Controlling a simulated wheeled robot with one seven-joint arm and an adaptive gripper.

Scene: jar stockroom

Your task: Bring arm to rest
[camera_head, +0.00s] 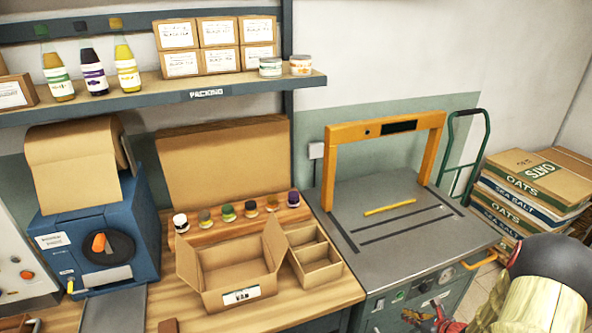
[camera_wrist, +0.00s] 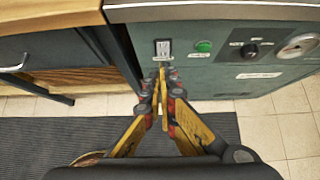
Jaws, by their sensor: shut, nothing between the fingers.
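My gripper (camera_wrist: 161,82) shows in the wrist view with its yellow and black fingers together and nothing between them. It is over the dark floor mat, in front of the green machine cabinet (camera_wrist: 225,68) and apart from it as far as I can tell. In the head view part of my arm shows at the lower right, beside the strapping machine (camera_head: 395,219). The fingers are hard to make out there.
An open cardboard box (camera_head: 240,292) and a divider tray (camera_head: 322,273) stand on the wooden bench (camera_head: 315,304). Several small jars (camera_head: 228,213) stand behind the box. A shelf (camera_head: 165,100) holds bottles and cartons. Oats boxes (camera_head: 530,175) are stacked right.

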